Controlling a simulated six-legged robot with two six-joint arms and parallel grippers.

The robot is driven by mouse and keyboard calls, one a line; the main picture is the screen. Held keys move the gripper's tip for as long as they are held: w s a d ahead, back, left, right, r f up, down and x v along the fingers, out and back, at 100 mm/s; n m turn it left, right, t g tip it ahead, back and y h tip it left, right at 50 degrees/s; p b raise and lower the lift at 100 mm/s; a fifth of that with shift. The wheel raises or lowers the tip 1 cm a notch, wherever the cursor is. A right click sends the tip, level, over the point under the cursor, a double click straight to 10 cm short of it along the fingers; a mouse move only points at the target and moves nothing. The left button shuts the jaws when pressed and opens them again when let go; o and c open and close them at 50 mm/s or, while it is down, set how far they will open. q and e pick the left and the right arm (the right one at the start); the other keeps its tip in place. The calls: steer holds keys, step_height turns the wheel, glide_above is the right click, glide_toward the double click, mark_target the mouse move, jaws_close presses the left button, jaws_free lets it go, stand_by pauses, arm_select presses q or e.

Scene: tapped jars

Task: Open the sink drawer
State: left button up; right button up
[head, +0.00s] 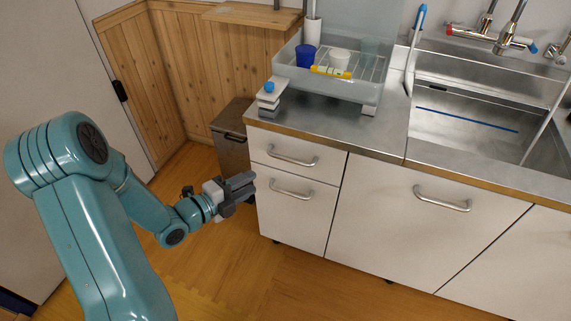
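The white sink cabinet has a wide front (390,235) below the basin, with a curved metal handle (442,200). Left of it are two stacked drawer fronts, an upper one with a handle (292,157) and a lower one with a handle (290,189). All these fronts look closed. My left gripper (243,186) is in front of the cabinet's left edge, left of the lower drawer handle and apart from both drawer handles. It holds nothing that I can see; its grey fingers look close together, and any gap is unclear. My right gripper is out of view.
A steel sink (465,120) with taps (490,38) is set in the counter. A dish rack (330,80) with cups stands left of it. A grey bin (232,135) stands beside the cabinet. The wooden floor in front is clear.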

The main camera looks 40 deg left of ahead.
mark_target(289, 161)
arm_select(q)
steer(key=shift+y, duration=0.3)
steer(key=x, duration=1)
steer(key=f+p+x, duration=0.1)
steer(key=x, duration=0.4)
steer(key=shift+w+a, duration=0.2)
steer(key=shift+w, duration=0.05)
jaws_close()
